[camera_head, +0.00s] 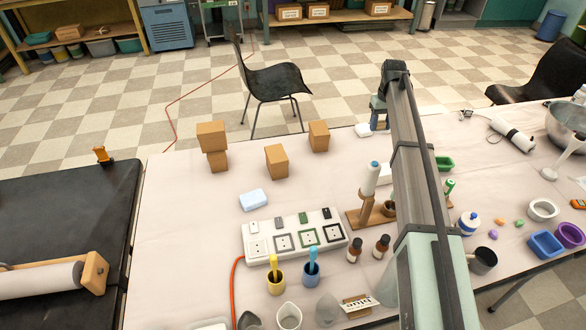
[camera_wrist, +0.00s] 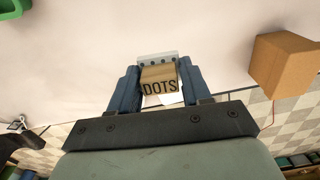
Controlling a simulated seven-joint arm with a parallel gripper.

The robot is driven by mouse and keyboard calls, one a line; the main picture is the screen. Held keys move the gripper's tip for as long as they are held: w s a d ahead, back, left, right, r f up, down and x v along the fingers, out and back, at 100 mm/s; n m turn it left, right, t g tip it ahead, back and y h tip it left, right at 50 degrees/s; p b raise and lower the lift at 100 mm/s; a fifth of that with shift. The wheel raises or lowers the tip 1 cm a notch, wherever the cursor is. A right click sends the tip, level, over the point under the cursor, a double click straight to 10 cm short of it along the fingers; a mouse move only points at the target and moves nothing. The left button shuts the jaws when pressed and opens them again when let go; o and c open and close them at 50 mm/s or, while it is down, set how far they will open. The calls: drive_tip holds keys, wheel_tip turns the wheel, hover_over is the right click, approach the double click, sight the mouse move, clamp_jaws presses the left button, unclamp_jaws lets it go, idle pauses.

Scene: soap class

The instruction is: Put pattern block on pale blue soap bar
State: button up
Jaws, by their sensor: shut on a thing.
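The pattern block (camera_wrist: 160,78), brown with "DOTS" in dark letters and a paler dotted end, is between the blue fingers of my gripper (camera_wrist: 160,90) in the wrist view. My gripper is shut on it. In the head view my gripper (camera_head: 378,122) is at the far edge of the table, and the block is not clear there. The pale blue soap bar (camera_head: 254,199) lies on the table left of centre, well to the left and nearer than my gripper. A white piece (camera_head: 362,130) shows just left of my fingers.
Cardboard-coloured boxes (camera_head: 277,162) stand between my gripper and the soap bar's far side, two of them stacked (camera_head: 212,135). A white socket-like panel (camera_head: 295,237) lies nearer than the soap bar. A wooden stand with a white bottle (camera_head: 370,178) is right of it. The table left of the soap is clear.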

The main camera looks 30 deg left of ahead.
drive_tip(key=s+a+r+n, duration=0.2)
drive_tip(key=s+a+n, duration=0.2)
drive_tip(key=s+a, duration=1.95)
drive_tip(key=m, duration=0.3)
hover_over(253, 197)
drive_tip(key=shift+f, duration=4.6)
drive_tip(key=shift+f, duration=0.1)
drive_tip(key=o, duration=1)
drive_tip(key=shift+o, duration=0.2)
